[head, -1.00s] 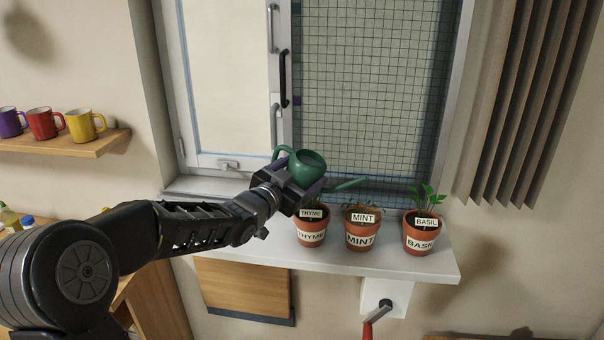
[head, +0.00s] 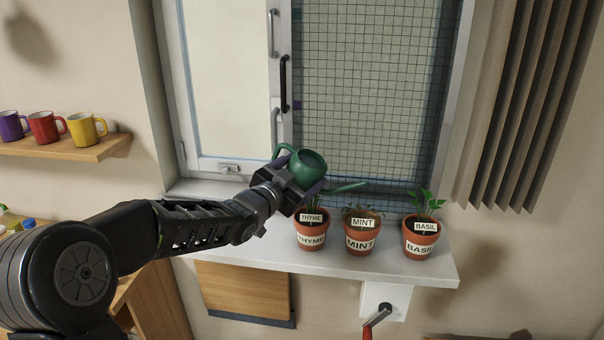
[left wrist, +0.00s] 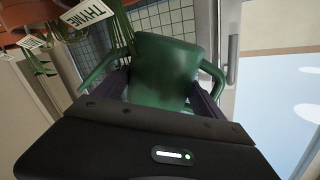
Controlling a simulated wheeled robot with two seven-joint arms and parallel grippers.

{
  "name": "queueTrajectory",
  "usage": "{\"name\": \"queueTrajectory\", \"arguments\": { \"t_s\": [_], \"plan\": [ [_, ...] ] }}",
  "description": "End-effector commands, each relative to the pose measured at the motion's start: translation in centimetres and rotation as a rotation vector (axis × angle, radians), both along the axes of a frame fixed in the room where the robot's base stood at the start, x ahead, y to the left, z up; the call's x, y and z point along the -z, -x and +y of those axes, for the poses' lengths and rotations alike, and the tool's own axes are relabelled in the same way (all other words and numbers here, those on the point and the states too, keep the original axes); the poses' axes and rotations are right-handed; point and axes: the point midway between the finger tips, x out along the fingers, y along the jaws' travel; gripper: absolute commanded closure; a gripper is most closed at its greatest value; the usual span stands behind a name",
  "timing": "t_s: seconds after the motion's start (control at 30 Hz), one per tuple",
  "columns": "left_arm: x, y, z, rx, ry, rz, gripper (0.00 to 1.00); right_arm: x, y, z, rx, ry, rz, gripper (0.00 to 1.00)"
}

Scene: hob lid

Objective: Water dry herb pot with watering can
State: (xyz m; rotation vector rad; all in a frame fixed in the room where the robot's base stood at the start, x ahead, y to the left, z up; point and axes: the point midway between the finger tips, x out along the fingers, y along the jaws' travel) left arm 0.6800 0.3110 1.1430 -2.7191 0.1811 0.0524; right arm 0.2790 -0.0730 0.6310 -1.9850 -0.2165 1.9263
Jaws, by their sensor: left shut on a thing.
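The green watering can (head: 309,166) is held above the left part of the window sill, its spout pointing right toward the mint pot. My left gripper (head: 300,178) is shut on it; the can also fills the middle of the left wrist view (left wrist: 165,72). The thyme pot (head: 311,239) stands just below the can. The mint pot (head: 361,241) is in the middle, with low, brownish drooping leaves; the spout tip is above it. The basil pot (head: 422,247) at the right has upright green leaves. No water shows. My right gripper is out of view.
The pots stand on a white sill (head: 330,264) in front of a window with a grid screen (head: 370,110). A pleated curtain (head: 520,110) hangs at the right. A shelf (head: 70,147) with several mugs is at the left. A red-handled crank (head: 376,318) is below the sill.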

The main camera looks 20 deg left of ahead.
Motion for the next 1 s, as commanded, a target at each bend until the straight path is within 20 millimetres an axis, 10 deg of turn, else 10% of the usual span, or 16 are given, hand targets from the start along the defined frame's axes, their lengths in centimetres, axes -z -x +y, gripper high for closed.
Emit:
{"name": "queueTrajectory", "arguments": {
  "t_s": [1.0],
  "plan": [
    [-1.7, 0.0, -0.1, 0.0, -0.092, -0.003, 0.88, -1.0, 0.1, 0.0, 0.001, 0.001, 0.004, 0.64]
  ]
}}
